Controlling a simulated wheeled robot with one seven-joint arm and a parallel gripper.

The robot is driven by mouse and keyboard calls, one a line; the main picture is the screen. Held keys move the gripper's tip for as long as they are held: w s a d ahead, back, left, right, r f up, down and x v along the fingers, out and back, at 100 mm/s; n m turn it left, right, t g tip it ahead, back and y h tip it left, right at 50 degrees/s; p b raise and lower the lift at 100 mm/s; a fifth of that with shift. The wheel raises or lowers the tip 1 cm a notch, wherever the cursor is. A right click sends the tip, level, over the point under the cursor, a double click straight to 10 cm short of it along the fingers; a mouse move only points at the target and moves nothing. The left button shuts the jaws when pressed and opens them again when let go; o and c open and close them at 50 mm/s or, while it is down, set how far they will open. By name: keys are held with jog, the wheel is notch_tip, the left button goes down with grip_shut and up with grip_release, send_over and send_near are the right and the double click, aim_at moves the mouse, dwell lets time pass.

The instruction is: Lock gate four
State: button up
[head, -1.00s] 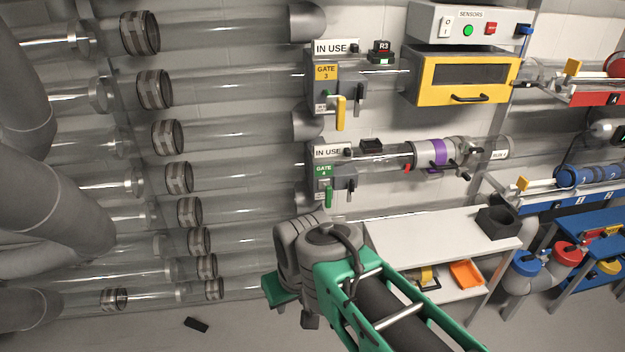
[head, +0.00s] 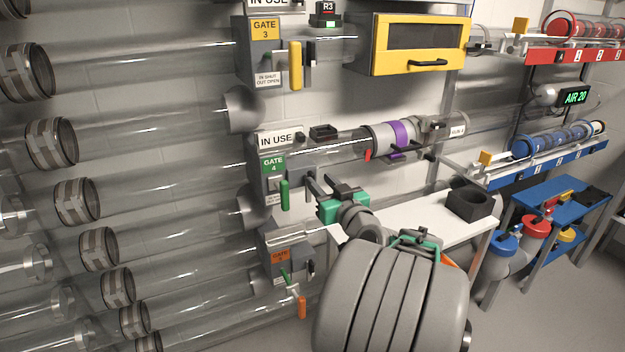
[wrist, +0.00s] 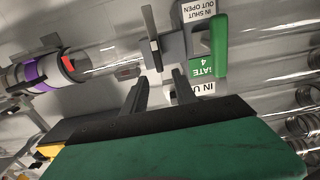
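Gate four is a grey box (head: 258,180) with a green "GATE 4" label (head: 274,164) in the head view. An "IN USE" sign stands above it. Its green handle (head: 285,195) hangs down at the front. A dark lever (head: 307,184) sits to the right of the handle. In the wrist view the picture is turned over: the green handle (wrist: 221,45) is at upper right, the lever (wrist: 152,42) left of it. My gripper (head: 321,181) is open and empty, just right of the lever. In the wrist view its fingertips (wrist: 161,77) point toward the lever, apart from it.
Gate three (head: 256,60) with a yellow handle is above; another gate (head: 279,258) with an orange label is below. A clear tube with a purple-banded carrier (head: 398,138) runs right of gate four. A white table (head: 420,221) with a dark block (head: 469,202) stands at right.

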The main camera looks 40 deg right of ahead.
aim_at(314, 175)
jog(key=x, duration=0.4)
jog(key=shift+w, duration=0.25)
jog(key=shift+c, duration=0.5)
grip_shut()
dwell(0.6)
